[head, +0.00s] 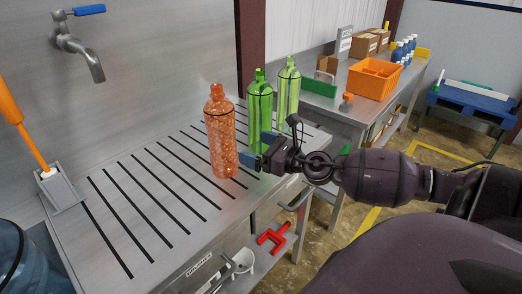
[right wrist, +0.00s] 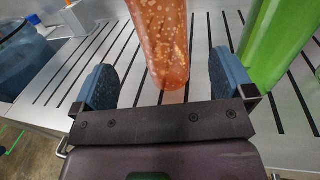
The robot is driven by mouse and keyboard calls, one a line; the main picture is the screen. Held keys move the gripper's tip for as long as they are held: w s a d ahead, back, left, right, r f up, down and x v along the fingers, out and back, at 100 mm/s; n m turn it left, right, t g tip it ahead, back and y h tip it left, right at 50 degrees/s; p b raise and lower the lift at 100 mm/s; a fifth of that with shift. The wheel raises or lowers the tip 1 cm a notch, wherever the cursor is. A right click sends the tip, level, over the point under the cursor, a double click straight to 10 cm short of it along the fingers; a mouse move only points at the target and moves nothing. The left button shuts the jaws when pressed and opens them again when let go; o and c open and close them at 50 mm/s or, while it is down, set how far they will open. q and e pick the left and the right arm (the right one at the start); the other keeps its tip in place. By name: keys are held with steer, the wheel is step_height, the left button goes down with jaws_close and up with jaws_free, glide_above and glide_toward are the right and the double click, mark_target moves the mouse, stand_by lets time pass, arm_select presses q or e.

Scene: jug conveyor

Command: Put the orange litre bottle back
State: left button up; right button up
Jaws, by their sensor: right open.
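The orange litre bottle (head: 220,135) stands upright on the slatted metal drainboard (head: 150,205), left of two green bottles. My right gripper (head: 257,150) is close to its lower right side in the head view. In the right wrist view the orange bottle (right wrist: 162,40) stands between the two blue finger pads of my right gripper (right wrist: 160,85), with a gap on each side. The fingers are open and hold nothing. My left gripper is in neither view.
A green bottle (head: 260,105) stands just beyond the orange one, and another green bottle (head: 288,88) stands behind it. A tap (head: 80,45) and a brush holder (head: 60,188) are at left. An orange crate (head: 372,78) sits on the far bench. The drainboard's front left is clear.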

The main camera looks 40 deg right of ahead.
steer(key=shift+s+d, duration=0.15)
steer(key=shift+s, duration=0.35)
stand_by(0.3)
